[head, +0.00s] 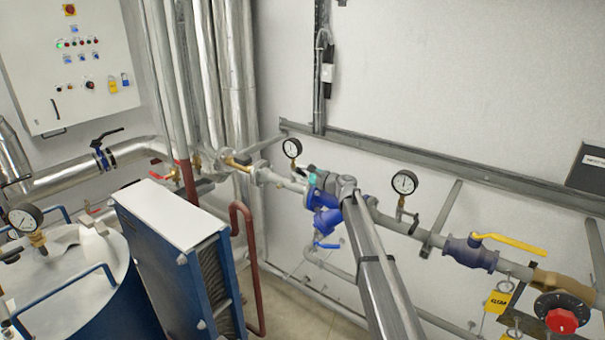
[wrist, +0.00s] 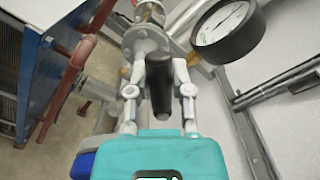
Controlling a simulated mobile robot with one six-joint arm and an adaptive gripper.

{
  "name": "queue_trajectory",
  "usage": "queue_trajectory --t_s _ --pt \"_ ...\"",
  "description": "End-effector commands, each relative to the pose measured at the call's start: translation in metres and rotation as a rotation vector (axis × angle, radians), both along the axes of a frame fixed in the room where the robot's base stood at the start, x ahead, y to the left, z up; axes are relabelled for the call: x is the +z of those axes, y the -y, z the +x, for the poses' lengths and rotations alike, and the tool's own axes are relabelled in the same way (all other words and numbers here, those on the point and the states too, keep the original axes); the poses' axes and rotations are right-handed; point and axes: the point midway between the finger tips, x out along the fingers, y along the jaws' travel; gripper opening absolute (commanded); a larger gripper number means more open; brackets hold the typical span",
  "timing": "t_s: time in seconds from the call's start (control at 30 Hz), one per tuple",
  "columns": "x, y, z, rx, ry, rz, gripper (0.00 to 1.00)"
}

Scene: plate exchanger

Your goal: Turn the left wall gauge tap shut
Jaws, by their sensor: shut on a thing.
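The left wall gauge (head: 292,148) has a white round dial with a black rim and stands on the wall pipe in the head view. It also shows at the upper right of the wrist view (wrist: 228,27). Its tap has a black handle (wrist: 160,85), seen close up in the middle of the wrist view, beside the brass stem below the gauge. My gripper (wrist: 160,78) has its grey fingers on either side of this handle and is shut on it. In the head view my gripper is at the pipe just below the gauge, and my arm hides the tap handle.
A second wall gauge (head: 404,183) stands to the right on the same pipe. A yellow-handled valve (head: 470,252) is farther right. A blue-framed plate exchanger (head: 180,255) and a dark red pipe (head: 250,265) stand to the left. A rail (head: 440,160) runs along the wall behind.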

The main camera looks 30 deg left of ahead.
Motion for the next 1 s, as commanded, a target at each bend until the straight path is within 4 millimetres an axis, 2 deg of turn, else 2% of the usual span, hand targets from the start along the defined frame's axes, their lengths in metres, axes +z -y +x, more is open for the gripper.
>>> queue_trajectory --t_s 0.07,0.1,0.27,0.3,0.77,1.0 --pt "0.001 -0.001 0.001 0.001 -0.001 0.002 0.00" --pt "0.001 -0.001 0.001 0.000 -0.001 0.001 0.32" --pt "0.000 0.000 0.002 -0.001 -0.001 0.001 0.61" --pt "0.000 0.001 0.002 -0.002 -0.001 0.001 0.64" --pt "0.000 0.005 0.002 -0.004 -0.001 0.001 0.64" --pt "0.000 0.025 0.001 -0.005 -0.001 0.001 0.64"
